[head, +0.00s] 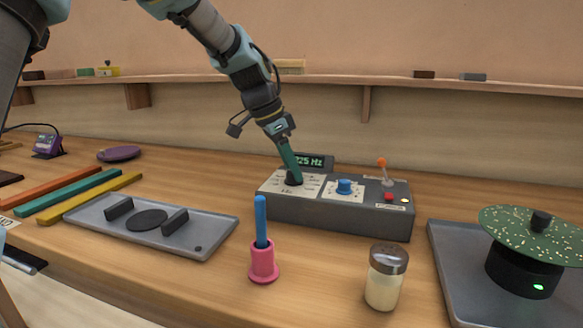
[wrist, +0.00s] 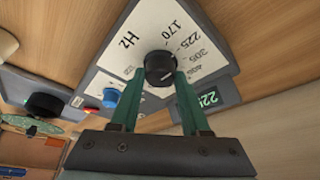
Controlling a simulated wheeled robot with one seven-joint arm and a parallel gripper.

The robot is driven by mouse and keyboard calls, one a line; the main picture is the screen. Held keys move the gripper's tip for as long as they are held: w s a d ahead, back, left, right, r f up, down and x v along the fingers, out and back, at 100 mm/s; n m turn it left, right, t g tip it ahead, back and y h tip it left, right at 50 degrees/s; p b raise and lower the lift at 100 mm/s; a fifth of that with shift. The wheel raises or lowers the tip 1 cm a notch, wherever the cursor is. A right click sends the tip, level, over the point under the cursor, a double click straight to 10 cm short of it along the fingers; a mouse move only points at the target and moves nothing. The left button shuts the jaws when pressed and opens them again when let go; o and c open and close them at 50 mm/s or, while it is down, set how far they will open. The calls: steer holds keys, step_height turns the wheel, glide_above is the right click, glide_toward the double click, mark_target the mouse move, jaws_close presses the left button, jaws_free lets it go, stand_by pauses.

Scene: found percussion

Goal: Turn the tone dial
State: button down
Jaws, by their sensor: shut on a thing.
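The tone dial (wrist: 159,66) is a black knob on a white plate marked Hz, with numbers such as 170 and 225 around it. In the head view the dial (head: 293,180) sits on the left part of a dark grey box (head: 340,215). My gripper (head: 292,172) comes down on it from above. In the wrist view my gripper's green fingers (wrist: 160,85) are shut on the dial, one on each side. A small display (head: 315,162) behind the dial reads 225 Hz.
On the same box are a blue knob (head: 344,186), a red button (head: 388,197) and an orange-tipped lever (head: 382,164). In front stand a blue stick in a pink holder (head: 263,262) and a shaker (head: 386,278). A grey tray (head: 150,228) lies left, a speckled green disc (head: 530,233) right.

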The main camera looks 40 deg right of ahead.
steer(key=shift+c, duration=1.9)
jaws_free()
steer(key=v, duration=1)
steer(key=shift+a+r+b, duration=0.15)
steer(key=shift+r+b, duration=0.25)
steer(key=shift+b, duration=0.05)
